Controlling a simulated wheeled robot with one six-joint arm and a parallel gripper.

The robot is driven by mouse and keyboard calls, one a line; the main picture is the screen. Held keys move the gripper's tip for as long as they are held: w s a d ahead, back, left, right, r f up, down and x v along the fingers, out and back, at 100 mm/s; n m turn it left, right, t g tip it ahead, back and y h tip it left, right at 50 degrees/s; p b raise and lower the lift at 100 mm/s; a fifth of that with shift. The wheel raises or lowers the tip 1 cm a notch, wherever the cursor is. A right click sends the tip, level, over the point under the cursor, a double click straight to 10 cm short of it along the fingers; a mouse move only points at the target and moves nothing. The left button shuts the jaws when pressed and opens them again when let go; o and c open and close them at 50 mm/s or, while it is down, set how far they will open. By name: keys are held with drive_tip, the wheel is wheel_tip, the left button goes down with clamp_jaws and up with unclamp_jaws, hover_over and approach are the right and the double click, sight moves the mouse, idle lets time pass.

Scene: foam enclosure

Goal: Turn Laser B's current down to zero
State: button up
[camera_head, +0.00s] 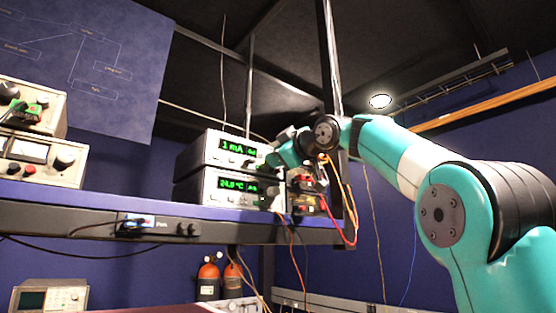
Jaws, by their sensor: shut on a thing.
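Two stacked grey-white instruments stand on the raised shelf. The upper one (220,150) has a green display (238,147) that reads about "1 mA". The lower one (228,188) has a display (240,186) that reads about "24.0 °C". My gripper (273,160) is at the right end of the upper instrument's front panel, shut on what appears to be its current knob. The knob is hidden behind the gripper. No label naming Laser B is readable.
The shelf edge (160,208) runs below the instruments. Red and black boxes with loose cables (305,190) sit just right of them, below my wrist. More instruments (35,155) stand at left. Gas cylinders (208,278) stand underneath.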

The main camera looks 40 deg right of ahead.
drive_tip(key=n, duration=0.3)
drive_tip(key=shift+d+n+b, duration=0.1)
drive_tip(key=shift+n+b, duration=0.2)
drive_tip(key=shift+b, duration=0.05)
drive_tip(key=shift+n, duration=0.3)
drive_tip(key=o, duration=0.9)
drive_tip(key=shift+s+d+f+b, duration=0.15)
drive_tip(key=shift+s+b, duration=0.15)
drive_tip(key=shift+s, duration=2.6)
drive_tip(key=shift+s+d+b, duration=0.1)
drive_tip(key=shift+s+b, duration=0.2)
drive_tip(key=shift+s, duration=2.6)
drive_tip(key=shift+s+d+f+b, duration=0.15)
drive_tip(key=shift+s+b, duration=0.15)
drive_tip(key=shift+s, duration=2.6)
